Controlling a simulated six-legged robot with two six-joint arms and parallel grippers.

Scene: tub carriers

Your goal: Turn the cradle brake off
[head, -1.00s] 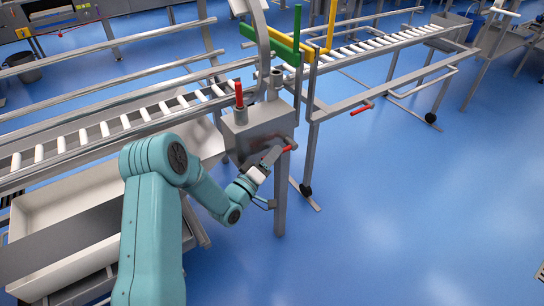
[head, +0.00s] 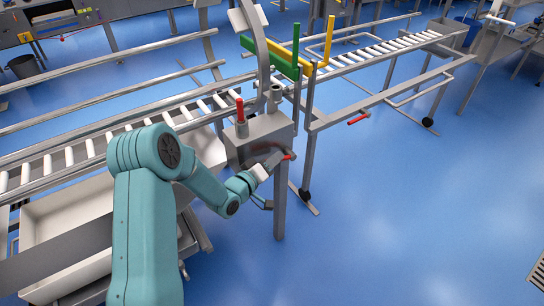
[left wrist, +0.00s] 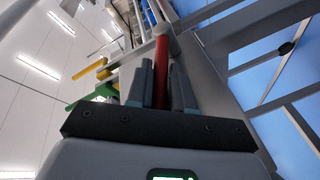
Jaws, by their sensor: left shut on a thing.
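A grey metal box (head: 258,140) stands at the near side of the roller conveyor. A small red handle (head: 287,156) shows at the box's lower right, by a grey post. My left gripper (head: 277,160) reaches it from the left, and its fingers hide part of it. In the left wrist view the red handle (left wrist: 162,55) runs between the two dark fingers of my left gripper (left wrist: 162,88), which is shut on it. Another red lever (head: 240,111) stands upright on top of the box, apart from the gripper. My right gripper is not in view.
A curved grey column (head: 262,60) and green bars (head: 270,56) rise behind the box. A second conveyor frame with a red handle (head: 359,118) stands to the right. A pale tub (head: 65,230) lies at lower left.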

